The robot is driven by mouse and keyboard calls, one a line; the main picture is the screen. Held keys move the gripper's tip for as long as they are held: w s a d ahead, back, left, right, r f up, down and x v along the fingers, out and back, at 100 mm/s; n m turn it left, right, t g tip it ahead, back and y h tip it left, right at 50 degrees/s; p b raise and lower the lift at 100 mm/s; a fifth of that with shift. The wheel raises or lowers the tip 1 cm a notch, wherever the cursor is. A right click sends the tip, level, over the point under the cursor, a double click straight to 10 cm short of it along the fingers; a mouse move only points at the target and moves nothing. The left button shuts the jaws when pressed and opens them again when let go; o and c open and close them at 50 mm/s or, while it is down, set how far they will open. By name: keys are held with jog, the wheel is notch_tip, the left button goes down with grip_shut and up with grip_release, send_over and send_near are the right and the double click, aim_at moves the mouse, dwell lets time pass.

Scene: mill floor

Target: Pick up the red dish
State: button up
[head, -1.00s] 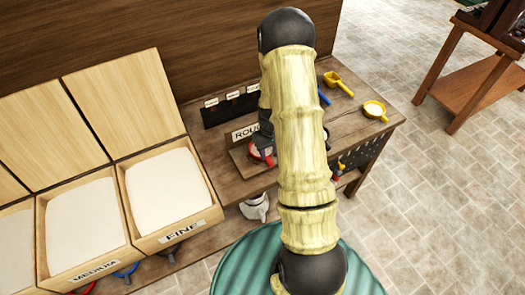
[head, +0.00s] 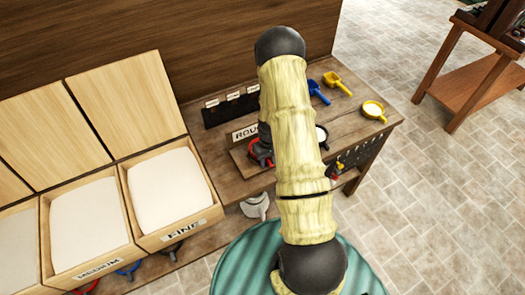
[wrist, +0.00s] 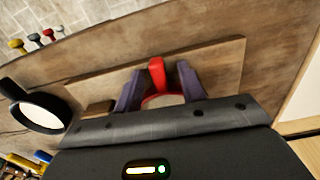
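The red dish (head: 254,152) sits on a wooden board behind the ROUGH sign's front, largely hidden by my arm and gripper in the head view. In the wrist view its red handle (wrist: 157,72) rises between my two fingers, and part of a pale, red-rimmed bowl shows below it. My gripper (wrist: 158,85) is low at the dish, its dark purple fingers apart on either side of the handle, with gaps visible. Whether a finger touches the dish is unclear. My gripper is mostly hidden in the head view (head: 264,138).
A black dish with white contents (head: 321,134) stands right of my arm. A blue scoop (head: 317,92), a yellow scoop (head: 338,82) and a yellow dish (head: 373,110) lie farther right. The FINE bin (head: 178,238) is left. The wooden board (wrist: 222,62) lies under the gripper.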

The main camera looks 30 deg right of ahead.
dwell(0.4)
grip_shut()
jog(key=shift+r, duration=0.1)
notch_tip(320, 180, up, 10)
jog(key=b, duration=0.2)
dwell(0.4)
dwell(0.5)
